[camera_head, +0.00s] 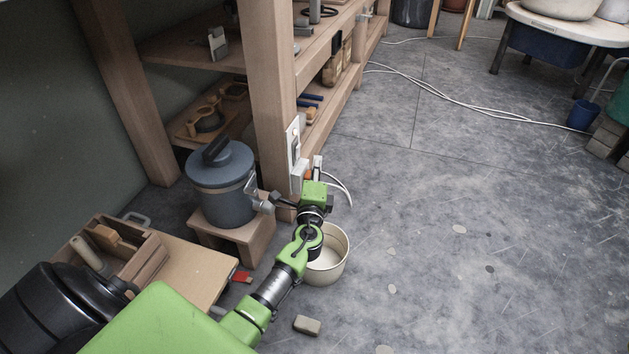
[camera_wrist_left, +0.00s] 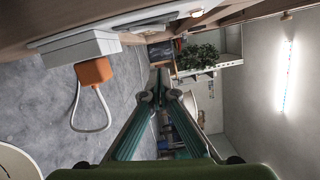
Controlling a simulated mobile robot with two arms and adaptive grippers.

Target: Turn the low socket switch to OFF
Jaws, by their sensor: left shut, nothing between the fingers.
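A white socket panel (camera_head: 293,143) is fixed to the wooden post, with a white box (camera_head: 298,176) at its lower end. In the left wrist view the box (camera_wrist_left: 80,47) is at upper left with an orange plug (camera_wrist_left: 94,71) in it. The panel (camera_wrist_left: 150,16) runs along the top edge there. I cannot make out the switch or its position. My right gripper is not in view.
A cream pot (camera_head: 328,268) stands on the floor below my left wrist. A grey lidded canister (camera_head: 222,184) sits on a wooden stool (camera_head: 233,235) to the left. A white cord (camera_head: 343,184) loops beside the post. The floor to the right is mostly open.

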